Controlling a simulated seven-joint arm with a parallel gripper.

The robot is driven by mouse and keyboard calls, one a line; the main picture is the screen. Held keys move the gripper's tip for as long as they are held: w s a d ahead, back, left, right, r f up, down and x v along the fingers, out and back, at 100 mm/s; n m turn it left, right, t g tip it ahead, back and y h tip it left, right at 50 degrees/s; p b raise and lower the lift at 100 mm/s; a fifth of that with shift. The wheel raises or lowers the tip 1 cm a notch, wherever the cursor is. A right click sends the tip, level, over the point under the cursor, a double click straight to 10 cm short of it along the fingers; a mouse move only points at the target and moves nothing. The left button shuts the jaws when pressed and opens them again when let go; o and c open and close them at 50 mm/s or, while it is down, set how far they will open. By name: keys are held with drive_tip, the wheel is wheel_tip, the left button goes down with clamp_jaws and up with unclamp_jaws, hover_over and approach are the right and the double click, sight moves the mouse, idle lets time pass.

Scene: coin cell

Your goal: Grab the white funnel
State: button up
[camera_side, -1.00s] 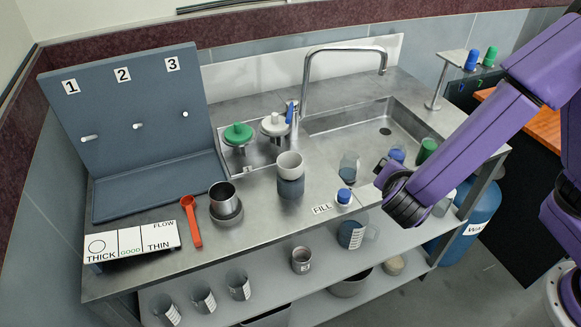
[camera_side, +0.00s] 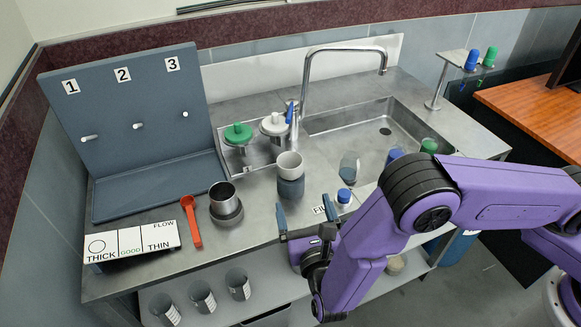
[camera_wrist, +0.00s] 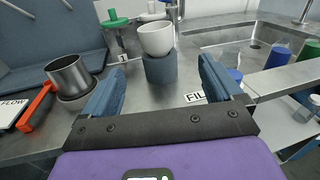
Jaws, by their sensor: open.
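The white funnel (camera_side: 290,163) looks like a small white cup and sits upright on a blue-grey cylindrical holder (camera_side: 291,187) on the steel counter. In the wrist view the funnel (camera_wrist: 156,37) is straight ahead, slightly above and beyond my fingertips. The holder (camera_wrist: 160,68) shows between my fingers. My gripper (camera_side: 304,212) is open and empty at the counter's front edge, in front of and below the funnel. Its two fingers (camera_wrist: 160,72) stand apart on either side of the holder in the wrist view, touching nothing that I can see.
A steel cup (camera_side: 222,194) and a red spoon (camera_side: 191,220) are to the left. Green (camera_side: 238,134) and white (camera_side: 274,125) lidded containers are behind. The sink (camera_side: 385,128) is at back right.

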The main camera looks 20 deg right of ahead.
sight(296, 176)
drive_tip(key=x, duration=0.8)
drive_tip(key=shift+w+d, duration=0.1)
drive_tip(key=shift+w, duration=0.15)
drive_tip(key=shift+a+x, duration=0.15)
drive_tip(key=shift+x, duration=1.25)
drive_tip(key=shift+a+x, duration=0.15)
drive_tip(key=shift+x, duration=1.3)
drive_tip(key=c, duration=1)
drive_tip(key=shift+r, duration=0.1)
